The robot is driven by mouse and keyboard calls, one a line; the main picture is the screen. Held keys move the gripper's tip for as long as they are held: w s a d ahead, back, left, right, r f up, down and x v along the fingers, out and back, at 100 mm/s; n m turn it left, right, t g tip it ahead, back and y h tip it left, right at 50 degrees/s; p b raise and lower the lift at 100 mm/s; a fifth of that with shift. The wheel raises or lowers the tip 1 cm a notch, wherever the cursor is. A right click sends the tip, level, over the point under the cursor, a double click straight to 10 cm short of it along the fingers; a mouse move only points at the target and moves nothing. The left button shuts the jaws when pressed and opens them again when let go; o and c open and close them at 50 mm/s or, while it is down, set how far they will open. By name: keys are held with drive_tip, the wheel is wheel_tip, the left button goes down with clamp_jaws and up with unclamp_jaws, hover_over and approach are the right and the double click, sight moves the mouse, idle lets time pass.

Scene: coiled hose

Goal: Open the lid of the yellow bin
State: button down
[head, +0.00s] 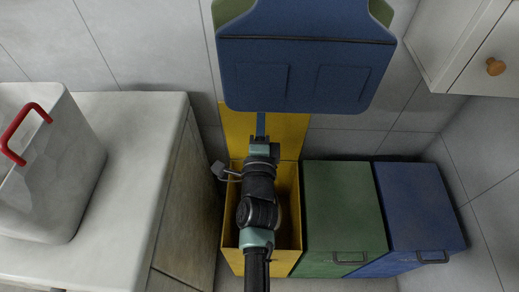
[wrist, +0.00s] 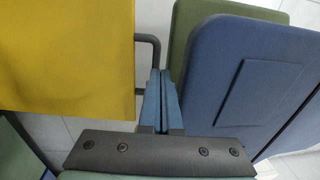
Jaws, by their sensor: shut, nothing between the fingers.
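The yellow bin (head: 230,255) stands at the left of a row of bins, below my arm in the head view. Its lid (head: 290,135) is raised, upright against the wall tiles, and the open inside of the bin shows beneath my arm. My gripper (head: 261,122) is in front of the raised lid, with blue fingers pointing to the wall. In the wrist view the fingers (wrist: 162,98) are shut and empty, just right of the yellow lid (wrist: 65,55) and its dark handle (wrist: 155,50). My arm hides part of the bin and lid.
A green bin (head: 343,205) and a blue bin (head: 415,210) stand closed to the right. A large blue panelled object (head: 305,75) with green behind it is above the bins. A counter (head: 125,170) with a white basket (head: 60,190) is on the left; a cabinet (head: 480,50) is upper right.

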drive_tip(key=s, duration=1)
drive_tip(key=shift+s+f, duration=0.15)
drive_tip(key=shift+f, duration=0.3)
